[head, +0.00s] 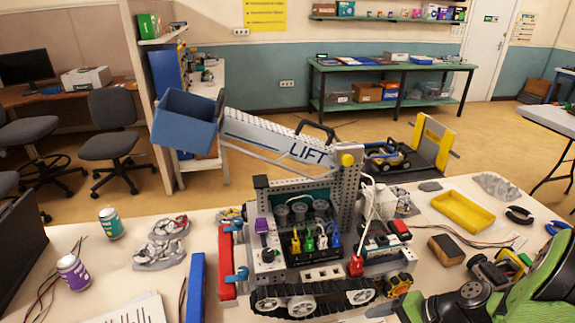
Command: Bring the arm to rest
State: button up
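A tracked model machine (310,268) stands on the near table. Its grey lift arm (275,138), marked LIFT, slopes up to the left from a grey post with a yellow pivot cap (347,160). A blue bucket (186,122) hangs at the arm's raised end, well above the table. The machine's deck carries a purple-topped knob (262,226) and yellow, green and blue levers or plugs (308,242). A red plug-like piece (355,265) is at its right. A green and black link of my arm (520,290) shows at the lower right.
Left of the machine are two cans, grey castings (160,252), a blue bar (196,290) and papers. Right are an empty yellow tray (463,212), a brown block (446,249) and a tape measure (399,283). A yellow-ended stand (430,145) is behind.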

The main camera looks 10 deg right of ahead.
jog(key=s+a+r+n+h+p, duration=0.1)
jog(key=s+a+r+n+h, duration=0.1)
jog(key=r, duration=0.5)
jog(key=s+a+r+n+h+p, duration=0.1)
jog(key=s+a+r+n+h, duration=0.2)
jog(key=s+a+r+n, duration=0.2)
jog(key=s+a+r+n+t+h, duration=0.1)
jog(key=s+a+r+n+h, duration=0.1)
jog(key=r, duration=0.7)
jog(key=s+a+n, duration=0.1)
jog(key=a+n, duration=0.1)
jog(key=a, duration=0.1)
jog(key=shift+s+p, duration=0.25)
jog(key=shift+p, duration=0.15)
